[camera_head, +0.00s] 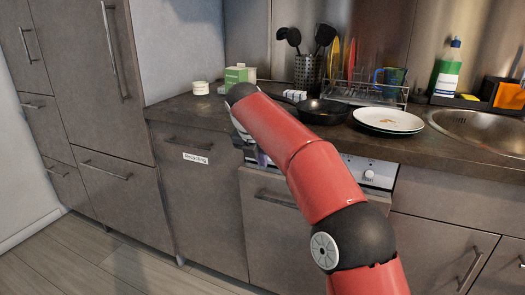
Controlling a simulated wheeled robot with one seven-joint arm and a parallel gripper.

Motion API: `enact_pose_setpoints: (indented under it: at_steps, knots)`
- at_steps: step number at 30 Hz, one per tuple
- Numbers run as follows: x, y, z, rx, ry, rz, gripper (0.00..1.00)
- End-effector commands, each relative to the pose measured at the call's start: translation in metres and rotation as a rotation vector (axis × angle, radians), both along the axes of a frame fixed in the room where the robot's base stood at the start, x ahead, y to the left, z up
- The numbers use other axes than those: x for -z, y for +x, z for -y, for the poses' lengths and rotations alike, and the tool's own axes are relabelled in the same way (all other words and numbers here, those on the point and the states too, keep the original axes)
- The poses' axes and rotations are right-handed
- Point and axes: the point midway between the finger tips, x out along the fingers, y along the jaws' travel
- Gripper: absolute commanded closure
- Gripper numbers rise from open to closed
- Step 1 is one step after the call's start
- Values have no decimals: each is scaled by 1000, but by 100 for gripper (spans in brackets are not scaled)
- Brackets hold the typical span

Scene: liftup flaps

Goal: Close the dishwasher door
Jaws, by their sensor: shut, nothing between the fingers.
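The dishwasher door (262,235) has a grey-brown front with a dark bar handle (275,198), below the counter in the middle of the view. It stands upright or nearly so; I cannot tell whether it is fully closed. A white control panel with a round knob (370,174) shows above it on the right. My red arm crosses in front and hides much of the door and panel. My gripper (258,155) is mostly hidden behind the arm's far end, close to the door's top left. It is shut and seems empty; I cannot tell whether it touches the door.
The counter (185,107) holds a black pan (322,112), stacked plates (388,119), a dish rack (360,92) and a green carton (238,76). A sink (485,128) lies right. A labelled cabinet (200,205) adjoins the dishwasher. The floor (130,265) at left is clear.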

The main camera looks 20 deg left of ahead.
Motion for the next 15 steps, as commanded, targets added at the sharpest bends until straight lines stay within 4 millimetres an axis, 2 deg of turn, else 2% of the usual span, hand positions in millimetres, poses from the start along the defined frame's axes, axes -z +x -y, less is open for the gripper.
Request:
enact_pose_setpoints:
  at_steps: [3, 9, 12, 15]
  knots:
    - [-11, 4, -1, -1, 2, 2, 100]
    - [-21, 6, 0, 0, 0, 0, 100]
    - [-18, 4, 2, 16, -18, 12, 100]
    - [-6, -2, 9, 75, -74, 61, 100]
